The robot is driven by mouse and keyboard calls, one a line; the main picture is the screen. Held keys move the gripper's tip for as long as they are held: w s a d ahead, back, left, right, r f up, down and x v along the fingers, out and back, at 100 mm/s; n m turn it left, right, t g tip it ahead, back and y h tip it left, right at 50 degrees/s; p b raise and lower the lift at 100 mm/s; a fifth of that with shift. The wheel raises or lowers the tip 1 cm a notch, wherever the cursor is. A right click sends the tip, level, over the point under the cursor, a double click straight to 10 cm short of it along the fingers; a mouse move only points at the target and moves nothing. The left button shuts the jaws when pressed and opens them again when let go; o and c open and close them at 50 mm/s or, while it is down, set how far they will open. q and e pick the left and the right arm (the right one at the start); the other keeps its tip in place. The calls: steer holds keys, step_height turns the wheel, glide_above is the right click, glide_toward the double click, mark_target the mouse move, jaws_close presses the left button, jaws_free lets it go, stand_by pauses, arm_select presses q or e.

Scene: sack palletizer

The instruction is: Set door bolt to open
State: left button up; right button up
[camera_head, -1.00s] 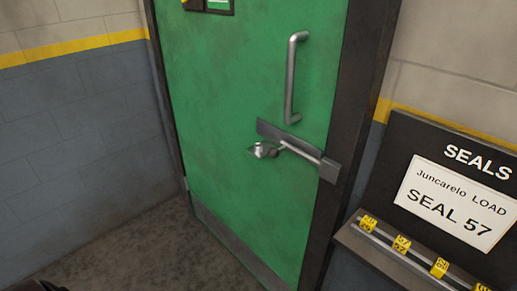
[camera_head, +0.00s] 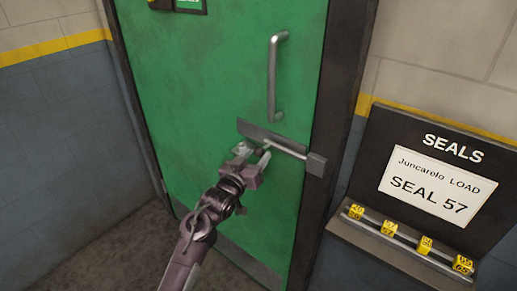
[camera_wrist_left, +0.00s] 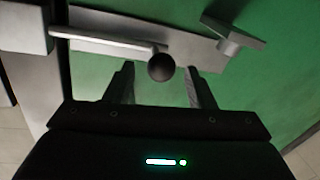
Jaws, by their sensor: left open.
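The green door (camera_head: 215,75) is shut in its dark frame. The door bolt (camera_head: 278,143) is a grey rod on a metal plate (camera_head: 253,130), and its right end reaches the keeper block (camera_head: 316,165) on the frame. My left gripper (camera_head: 257,157) is at the bolt's left end and partly hides it in the head view. In the left wrist view the bolt's dark round knob (camera_wrist_left: 161,67) lies between the tips of the open fingers (camera_wrist_left: 160,82), with no clear contact. A metal bracket (camera_wrist_left: 232,38) shows right of the knob. My right gripper is not in view.
A vertical door handle (camera_head: 273,78) stands above the bolt. To the right, a black seals board (camera_head: 450,135) carries a label reading SEAL 57 (camera_head: 437,187) and a rail with several yellow tags (camera_head: 389,228). A block wall is on the left.

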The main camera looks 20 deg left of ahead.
mark_target(257, 155)
arm_select(q)
steer(key=w, duration=0.2)
steer(key=shift+w+d+p, duration=0.1)
steer(key=shift+w+p, duration=0.2)
steer(key=shift+w, duration=0.25)
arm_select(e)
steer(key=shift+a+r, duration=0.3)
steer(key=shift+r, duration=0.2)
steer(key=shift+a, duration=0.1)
arm_select(q)
jaws_close()
steer(key=a, duration=0.2)
steer(key=w+a+b, duration=0.1)
steer(key=a, duration=0.1)
steer(key=w+a, duration=0.1)
steer(key=shift+a+f, duration=0.1)
steer(key=shift+a, duration=0.5)
steer(key=shift+d, duration=0.15)
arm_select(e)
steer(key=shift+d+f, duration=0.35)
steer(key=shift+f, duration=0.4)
